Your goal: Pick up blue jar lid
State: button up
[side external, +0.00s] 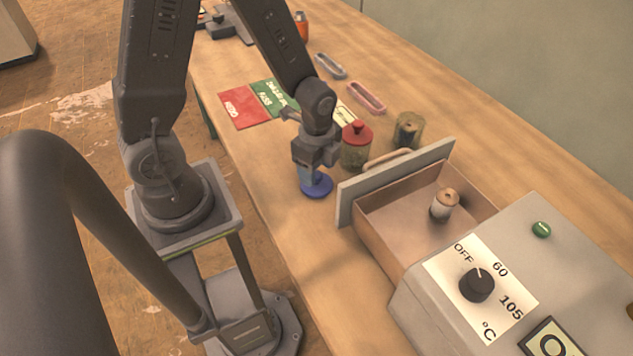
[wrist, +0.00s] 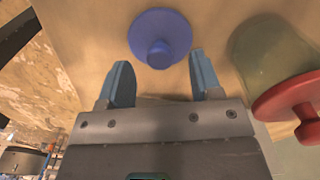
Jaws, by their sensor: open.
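The blue jar lid (side external: 316,187) lies on the wooden table, close to the table's left edge and left of the open drawer. In the wrist view the round blue lid (wrist: 160,38) shows whole, with its knob toward me, just beyond the fingertips and roughly centred between them. My gripper (side external: 309,178) points down just above the lid and hides part of it in the side view. In the wrist view my gripper (wrist: 158,78) is open, with nothing between its fingers.
A jar with a red lid (side external: 356,144) stands close to my gripper's right; it also shows in the wrist view (wrist: 285,70). An open jar (side external: 408,130) is behind it. The open drawer (side external: 408,218) holds a small jar (side external: 444,204). The oven (side external: 520,270) is at right.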

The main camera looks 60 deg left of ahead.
aim_at(323, 185)
jog(key=shift+a+f, duration=0.1)
jog(key=shift+f, duration=1.35)
jog(key=c, duration=1)
jog(key=shift+r, duration=0.2)
